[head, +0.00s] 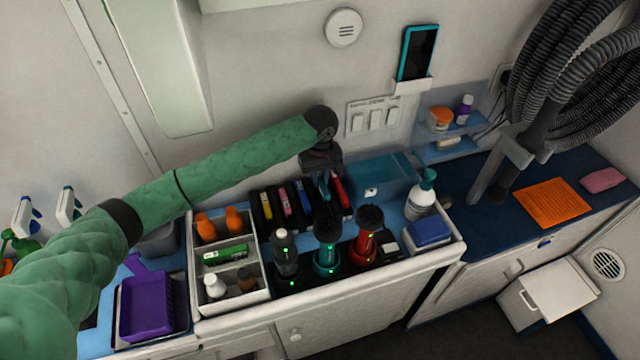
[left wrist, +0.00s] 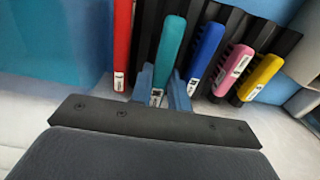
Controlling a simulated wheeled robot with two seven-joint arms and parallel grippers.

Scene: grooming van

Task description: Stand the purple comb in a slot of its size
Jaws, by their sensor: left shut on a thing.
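My left gripper (head: 322,178) reaches over the black comb rack (head: 347,212). In the left wrist view its two blue fingers (left wrist: 163,92) are shut on the labelled end of a teal comb (left wrist: 170,50). The teal comb stands among a red comb (left wrist: 122,45), a blue comb (left wrist: 207,52), a pink comb (left wrist: 233,68) and a yellow comb (left wrist: 261,77). Whether its lower end is in a slot is hidden. I cannot make out a clearly purple comb. My right gripper is not in view.
Three clippers, black (head: 285,255), teal (head: 327,246) and red (head: 367,235), stand in front of the rack.

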